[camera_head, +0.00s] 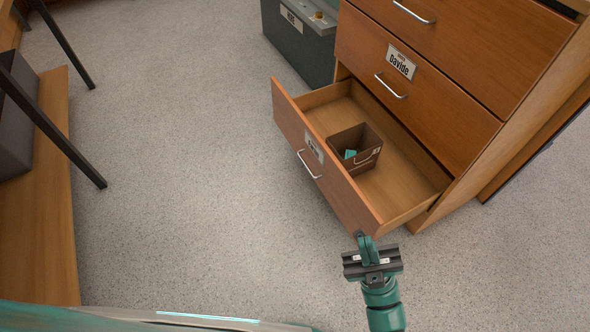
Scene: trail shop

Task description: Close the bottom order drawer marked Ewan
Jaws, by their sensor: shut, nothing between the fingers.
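The bottom drawer (335,176) of the wooden cabinet is pulled far out. Its front carries a silver bar handle (309,165) and a small label (314,147) too small and slanted to read. Inside it stands a brown box (346,152) with a teal item (350,154) in it. My gripper (366,240) is shut and empty. It is at the near right corner of the drawer front, close to its lower edge in the picture; I cannot tell whether it touches.
The drawer above, marked Davide (401,62), is shut, and so is the one over it (440,40). A dark grey bin (300,45) stands behind the open drawer. A wooden shelf unit (45,200) with dark legs is at the left. The carpet (180,150) between is clear.

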